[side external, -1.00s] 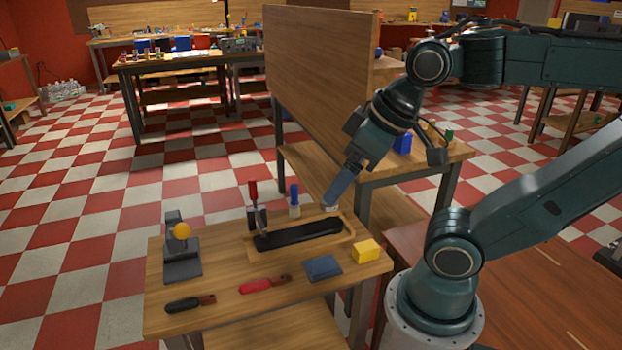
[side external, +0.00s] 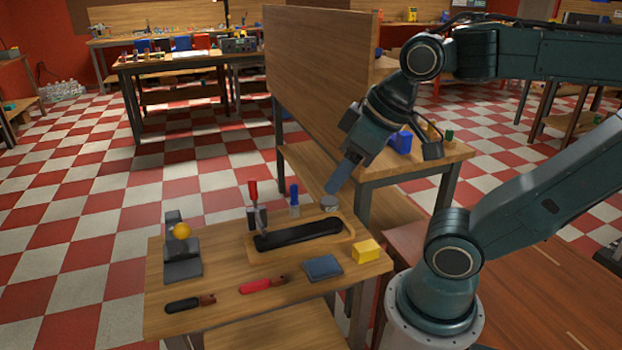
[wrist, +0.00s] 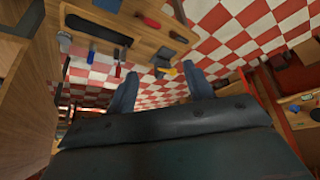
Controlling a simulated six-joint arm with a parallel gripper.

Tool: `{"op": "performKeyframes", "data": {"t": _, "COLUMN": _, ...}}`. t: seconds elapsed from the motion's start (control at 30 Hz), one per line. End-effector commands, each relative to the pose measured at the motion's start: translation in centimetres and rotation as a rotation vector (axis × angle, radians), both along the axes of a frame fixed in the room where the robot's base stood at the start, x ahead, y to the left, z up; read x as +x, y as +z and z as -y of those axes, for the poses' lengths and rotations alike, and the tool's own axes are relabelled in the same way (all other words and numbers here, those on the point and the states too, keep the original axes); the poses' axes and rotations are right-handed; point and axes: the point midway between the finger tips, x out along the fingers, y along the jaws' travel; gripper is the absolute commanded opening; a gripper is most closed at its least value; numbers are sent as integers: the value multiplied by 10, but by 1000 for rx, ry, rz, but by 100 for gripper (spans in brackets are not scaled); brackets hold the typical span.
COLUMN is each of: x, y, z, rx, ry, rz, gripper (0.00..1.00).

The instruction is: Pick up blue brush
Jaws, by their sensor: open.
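The blue brush (side external: 294,200) stands upright at the back edge of the small wooden bench, behind the black-lined tray. Its blue handle points up. In the wrist view the brush (wrist: 91,57) shows small, left of the fingers. My gripper (side external: 331,192) is above the back right corner of the bench, to the right of the brush and apart from it. In the wrist view its two fingers (wrist: 160,72) are spread with nothing held between them.
A red-handled clamp (side external: 254,203) stands left of the brush, and a grey round tin (side external: 329,203) stands right, under the gripper. The tray (side external: 255,256) lies in front. A yellow block (side external: 367,251), blue pad (side external: 322,267) and red-handled tool (side external: 262,285) lie nearer. A tall wooden panel (side external: 315,85) rises behind.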

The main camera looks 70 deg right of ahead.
Motion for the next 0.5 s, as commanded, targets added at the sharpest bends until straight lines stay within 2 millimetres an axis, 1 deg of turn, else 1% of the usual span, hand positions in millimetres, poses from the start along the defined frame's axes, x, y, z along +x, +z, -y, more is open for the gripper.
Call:
{"op": "performKeyframes", "data": {"t": 0.17, "x": 20, "y": 10, "z": 7, "rx": -41, "ry": 49, "rz": -27, "gripper": 52}}
{"op": "performKeyframes", "data": {"t": 0.27, "x": 37, "y": 17, "z": 14, "rx": -74, "ry": 94, "rz": -48, "gripper": 52}}
{"op": "performKeyframes", "data": {"t": 0.5, "x": 85, "y": 30, "z": 36, "rx": -154, "ry": 219, "rz": -106, "gripper": 52}}
